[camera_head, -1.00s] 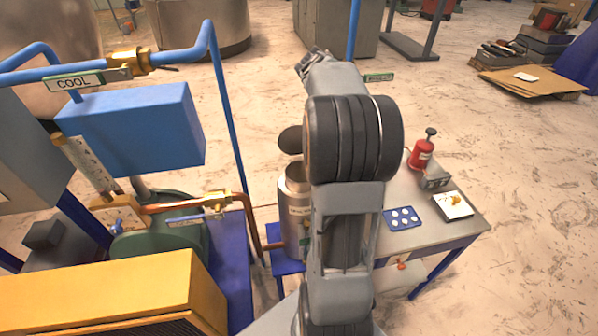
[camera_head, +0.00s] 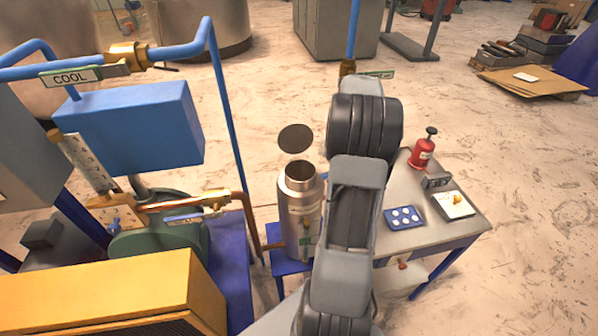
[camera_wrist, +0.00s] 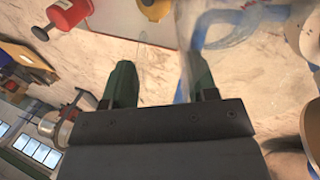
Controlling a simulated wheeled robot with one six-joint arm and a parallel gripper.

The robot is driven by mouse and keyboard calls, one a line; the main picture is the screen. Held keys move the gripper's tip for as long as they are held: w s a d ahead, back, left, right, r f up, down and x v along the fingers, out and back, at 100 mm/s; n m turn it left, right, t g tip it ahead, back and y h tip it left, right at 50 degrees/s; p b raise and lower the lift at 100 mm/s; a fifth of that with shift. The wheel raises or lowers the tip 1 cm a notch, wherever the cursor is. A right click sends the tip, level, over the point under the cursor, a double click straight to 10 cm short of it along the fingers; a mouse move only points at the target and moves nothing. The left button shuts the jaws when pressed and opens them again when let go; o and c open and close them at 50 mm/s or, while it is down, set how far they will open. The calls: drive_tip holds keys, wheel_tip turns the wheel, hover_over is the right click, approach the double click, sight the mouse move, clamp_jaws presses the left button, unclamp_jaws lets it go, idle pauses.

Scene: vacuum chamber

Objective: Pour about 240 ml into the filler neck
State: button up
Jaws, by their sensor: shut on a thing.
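A steel vessel (camera_head: 299,212) stands in the middle of the head view, its round open neck (camera_head: 299,176) facing up. A dark round disc (camera_head: 295,138) shows just behind that neck. In the head view my arm rises to the right of the vessel, and its links hide my gripper. In the wrist view my gripper (camera_wrist: 160,85) has two green fingers closed on a clear, see-through container (camera_wrist: 162,68). Its outline is faint, and I cannot tell the level of any liquid in it.
A small table (camera_head: 440,235) at right carries a red can (camera_head: 423,152), a blue tray of white discs (camera_head: 403,218), a small grey device (camera_head: 437,181) and a white pad (camera_head: 453,205). Blue pipes and a blue box (camera_head: 130,130) stand at left.

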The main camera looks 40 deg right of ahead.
drive_tip(key=shift+x, duration=0.8)
drive_tip(key=d+f+t+y, duration=0.1)
drive_tip(key=d+f+y, duration=0.2)
drive_tip(key=f+y, duration=0.1)
drive_tip(key=shift+s+f+p, duration=0.2)
drive_tip(key=shift+f+p, duration=0.25)
drive_tip(key=shift+f, duration=0.35)
